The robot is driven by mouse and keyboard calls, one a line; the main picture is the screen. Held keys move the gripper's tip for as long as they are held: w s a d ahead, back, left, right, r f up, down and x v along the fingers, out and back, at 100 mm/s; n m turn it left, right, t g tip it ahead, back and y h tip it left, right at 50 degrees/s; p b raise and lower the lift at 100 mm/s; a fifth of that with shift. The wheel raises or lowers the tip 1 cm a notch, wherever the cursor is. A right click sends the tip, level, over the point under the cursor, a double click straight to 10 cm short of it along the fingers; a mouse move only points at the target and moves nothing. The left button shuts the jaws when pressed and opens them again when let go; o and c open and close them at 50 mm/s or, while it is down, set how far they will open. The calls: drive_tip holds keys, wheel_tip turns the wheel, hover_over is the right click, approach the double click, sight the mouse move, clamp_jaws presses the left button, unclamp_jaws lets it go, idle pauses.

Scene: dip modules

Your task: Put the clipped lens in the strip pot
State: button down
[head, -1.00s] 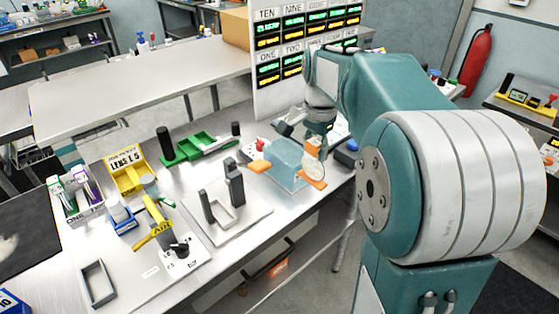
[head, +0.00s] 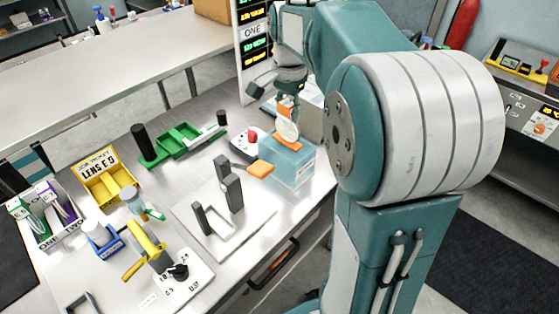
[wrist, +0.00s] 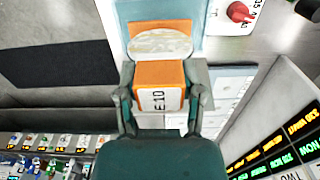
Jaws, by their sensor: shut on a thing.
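My gripper (wrist: 160,100) is shut on the orange clip (wrist: 160,85) of the clipped lens, whose label reads E10. The round, clear lens (wrist: 160,44) is beyond the clip in the wrist view. In the head view the lens (head: 288,130) hangs upright below my gripper (head: 288,98), with an orange piece just under it.
An orange handle-like piece (head: 260,168) sits at the pot's left. A red knob unit (head: 249,138) is behind it. A grey upright fixture (head: 228,192), green tray (head: 185,145), yellow bin (head: 105,180) and yellow-handled device (head: 148,245) stand leftward. A display board (head: 253,50) is behind.

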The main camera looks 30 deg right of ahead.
sight(287, 142)
drive_tip(key=shift+w, duration=0.25)
drive_tip(key=shift+d+f, duration=0.1)
drive_tip(key=shift+f, duration=0.05)
wheel_tip(287, 142, down, 10)
drive_tip(key=shift+r, duration=0.15)
drive_tip(key=shift+c, duration=1.1)
unclamp_jaws()
